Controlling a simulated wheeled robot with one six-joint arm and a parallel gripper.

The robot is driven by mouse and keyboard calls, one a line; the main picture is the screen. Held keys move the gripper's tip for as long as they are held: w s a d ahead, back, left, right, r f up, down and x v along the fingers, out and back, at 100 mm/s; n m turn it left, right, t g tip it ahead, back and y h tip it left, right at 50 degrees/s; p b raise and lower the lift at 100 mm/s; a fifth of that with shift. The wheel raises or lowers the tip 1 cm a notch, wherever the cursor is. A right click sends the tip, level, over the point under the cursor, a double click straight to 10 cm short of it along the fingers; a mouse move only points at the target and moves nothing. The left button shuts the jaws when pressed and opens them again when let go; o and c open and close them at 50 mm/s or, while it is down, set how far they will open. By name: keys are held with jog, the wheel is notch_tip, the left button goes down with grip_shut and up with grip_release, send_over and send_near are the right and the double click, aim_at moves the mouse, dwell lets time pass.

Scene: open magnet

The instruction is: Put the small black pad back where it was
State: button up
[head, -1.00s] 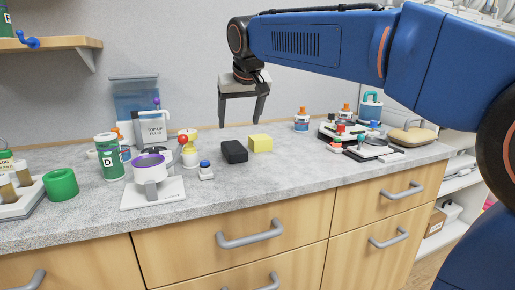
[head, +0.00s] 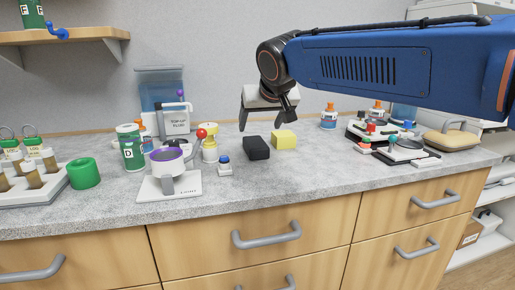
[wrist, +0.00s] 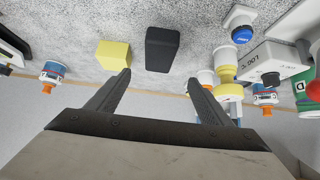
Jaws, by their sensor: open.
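A small black pad (head: 256,148) lies on the grey speckled counter in the head view, just left of and close to a yellow block (head: 284,139). In the wrist view the black pad (wrist: 162,48) is upper centre, with the yellow block (wrist: 113,54) to its left. My gripper (head: 267,122) is open and empty, above and behind the pad in the head view. In the wrist view the pad lies ahead of my gripper (wrist: 159,81), roughly in line with the gap between its fingers. Nothing hides the pad.
Several devices and bottles (head: 400,148) crowd the right end. The counter in front of the pad is clear.

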aim_at(255, 141)
jog(key=x, duration=0.6)
jog(key=shift+w+a+f, duration=0.15)
jog(key=shift+w+f, duration=0.1)
jog(key=shift+d+f+x, duration=0.1)
jog(key=shift+x, duration=1.25)
jog(key=shift+d+f+x, duration=0.1)
jog(key=shift+x, duration=1.25)
jog(key=shift+s, duration=0.2)
jog(key=c, duration=1.2)
jog(key=shift+r, duration=0.1)
